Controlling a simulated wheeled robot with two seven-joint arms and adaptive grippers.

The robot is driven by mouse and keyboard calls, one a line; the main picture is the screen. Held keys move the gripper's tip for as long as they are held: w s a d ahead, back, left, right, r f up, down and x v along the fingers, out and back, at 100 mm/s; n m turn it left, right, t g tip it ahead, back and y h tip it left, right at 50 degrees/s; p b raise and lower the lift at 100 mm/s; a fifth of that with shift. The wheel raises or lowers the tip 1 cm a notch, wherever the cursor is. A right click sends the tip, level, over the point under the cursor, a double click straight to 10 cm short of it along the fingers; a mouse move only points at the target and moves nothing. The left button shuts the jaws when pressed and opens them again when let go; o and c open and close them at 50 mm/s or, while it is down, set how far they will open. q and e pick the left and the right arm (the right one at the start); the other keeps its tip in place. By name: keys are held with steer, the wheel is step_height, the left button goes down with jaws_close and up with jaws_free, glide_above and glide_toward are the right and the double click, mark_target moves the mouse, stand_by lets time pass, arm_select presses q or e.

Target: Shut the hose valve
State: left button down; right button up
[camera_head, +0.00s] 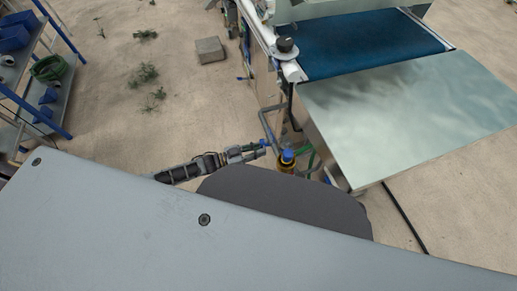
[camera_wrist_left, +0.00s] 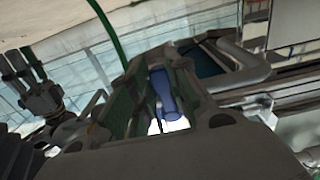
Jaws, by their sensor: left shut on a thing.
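My left gripper (camera_head: 262,149) reaches in from the left to the hose valve at the corner of the seeding machine. It is shut on the blue valve handle, which shows between the dark finger pads in the left wrist view (camera_wrist_left: 165,95). In the head view a blue cap (camera_head: 288,154) sits on a brass-yellow fitting (camera_head: 287,166) just right of the fingertips. The valve body behind the handle is mostly hidden by the fingers. My right gripper is not seen in the head view.
The machine has a blue belt (camera_head: 370,47), a pale flat plate (camera_head: 415,115) and a grey pipe (camera_head: 268,128) near the valve. A green hose (camera_wrist_left: 110,35) crosses the wrist view. A shelf rack (camera_head: 40,75) stands at left, a stone block (camera_head: 209,50) on open sandy floor.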

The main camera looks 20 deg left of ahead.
arm_select(q)
steer(key=c, duration=1.3)
jaws_free()
steer(key=shift+c, duration=0.2)
steer(key=shift+s+a, duration=0.1)
steer(key=shift+a, duration=0.05)
steer(key=v, duration=1.1)
steer(key=shift+s+a, duration=0.25)
